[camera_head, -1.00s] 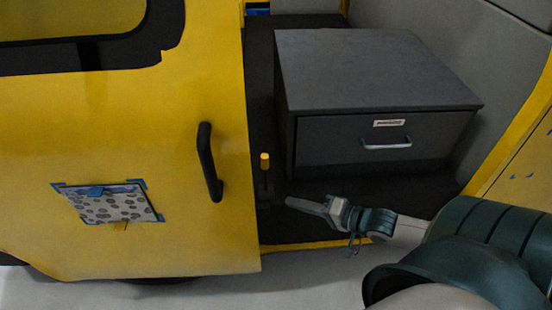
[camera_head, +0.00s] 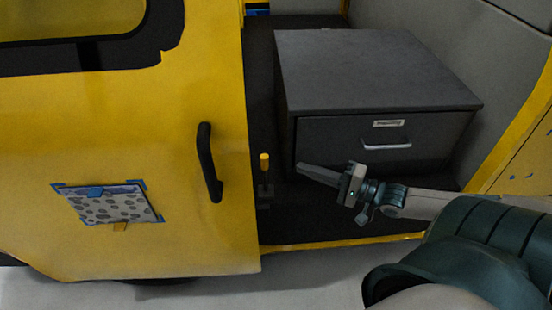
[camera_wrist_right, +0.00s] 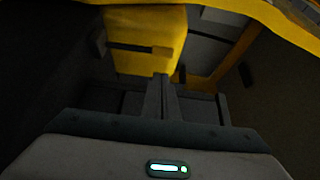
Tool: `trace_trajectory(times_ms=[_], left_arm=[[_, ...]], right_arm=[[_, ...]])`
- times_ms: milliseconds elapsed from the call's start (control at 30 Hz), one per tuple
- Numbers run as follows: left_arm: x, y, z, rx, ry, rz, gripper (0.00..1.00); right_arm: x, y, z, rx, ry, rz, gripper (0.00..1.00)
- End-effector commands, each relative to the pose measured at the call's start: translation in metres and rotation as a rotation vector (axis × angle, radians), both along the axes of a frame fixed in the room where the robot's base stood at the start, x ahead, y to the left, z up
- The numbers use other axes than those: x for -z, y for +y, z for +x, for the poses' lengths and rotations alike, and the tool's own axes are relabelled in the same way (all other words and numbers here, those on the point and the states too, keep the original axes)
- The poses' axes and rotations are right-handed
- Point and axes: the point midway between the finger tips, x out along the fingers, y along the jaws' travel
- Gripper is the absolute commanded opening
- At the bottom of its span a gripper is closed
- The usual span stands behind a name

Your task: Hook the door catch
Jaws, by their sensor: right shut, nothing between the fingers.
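The yellow sliding door (camera_head: 215,245) fills the left of the head view, with a black upright handle (camera_head: 208,162) near its edge. In the dark right wrist view the fingers (camera_wrist_right: 161,90) are together, with a yellow panel (camera_wrist_right: 150,20) beyond. My left gripper is out of view.
A grey drawer cabinet (camera_head: 370,70) with a metal pull stands behind my right gripper. A patterned sheet (camera_head: 108,205) is taped to the door. Dark floor lies inside the opening, above a yellow sill (camera_head: 330,246). A yellow frame (camera_head: 508,130) bounds the right side.

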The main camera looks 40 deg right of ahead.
Motion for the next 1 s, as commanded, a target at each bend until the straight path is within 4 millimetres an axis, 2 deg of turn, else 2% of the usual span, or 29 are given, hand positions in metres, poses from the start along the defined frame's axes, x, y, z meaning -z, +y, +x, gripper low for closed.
trace_trajectory(times_ms=[267, 1000], left_arm=[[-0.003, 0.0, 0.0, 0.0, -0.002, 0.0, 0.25], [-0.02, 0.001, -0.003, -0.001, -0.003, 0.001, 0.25]], right_arm=[[0.0, 0.007, 0.012, 0.0, -0.001, 0.002, 0.0], [0.0, 0.042, 0.08, 0.001, -0.001, 0.0, 0.0]])
